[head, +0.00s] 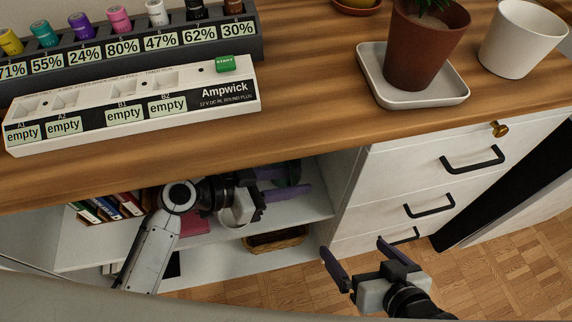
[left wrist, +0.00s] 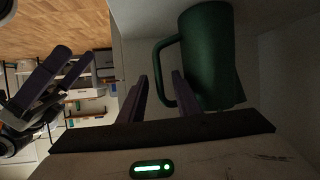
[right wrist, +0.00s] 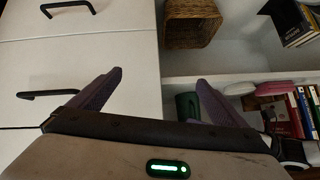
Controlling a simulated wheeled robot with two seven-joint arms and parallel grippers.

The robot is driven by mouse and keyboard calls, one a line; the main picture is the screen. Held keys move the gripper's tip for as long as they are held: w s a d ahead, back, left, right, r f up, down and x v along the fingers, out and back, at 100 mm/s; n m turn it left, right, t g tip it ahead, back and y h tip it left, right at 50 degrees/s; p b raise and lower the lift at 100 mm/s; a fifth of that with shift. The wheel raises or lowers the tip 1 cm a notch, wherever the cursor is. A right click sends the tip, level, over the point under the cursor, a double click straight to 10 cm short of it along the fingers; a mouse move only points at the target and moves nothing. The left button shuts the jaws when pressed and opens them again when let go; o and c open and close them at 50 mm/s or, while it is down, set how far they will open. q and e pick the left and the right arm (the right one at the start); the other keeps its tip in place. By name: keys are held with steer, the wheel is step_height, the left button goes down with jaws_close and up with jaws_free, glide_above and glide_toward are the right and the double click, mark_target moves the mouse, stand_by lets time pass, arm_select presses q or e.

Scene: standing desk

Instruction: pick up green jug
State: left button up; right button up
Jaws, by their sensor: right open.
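The green jug (left wrist: 208,55) fills the upper right of the left wrist view, inside the open shelf, with its handle toward the left. My left gripper (left wrist: 161,80) is open, its two fingers on either side of the jug's handle, with visible gaps. In the head view my left gripper (head: 287,183) reaches into the shelf under the desktop and hides most of the jug (head: 291,175). A bit of the jug (right wrist: 187,104) shows in the right wrist view. My right gripper (head: 354,255) is open and empty in front of the drawers.
The desktop (head: 300,110) overhangs the shelf. Books (head: 110,207) stand on the shelf left of my left arm; a wicker basket (head: 275,240) is below. White drawers with black handles (head: 472,160) are at the right.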

arm_select(q)
jaws_close()
stand_by(0.5)
stand_by(0.4)
stand_by(0.4)
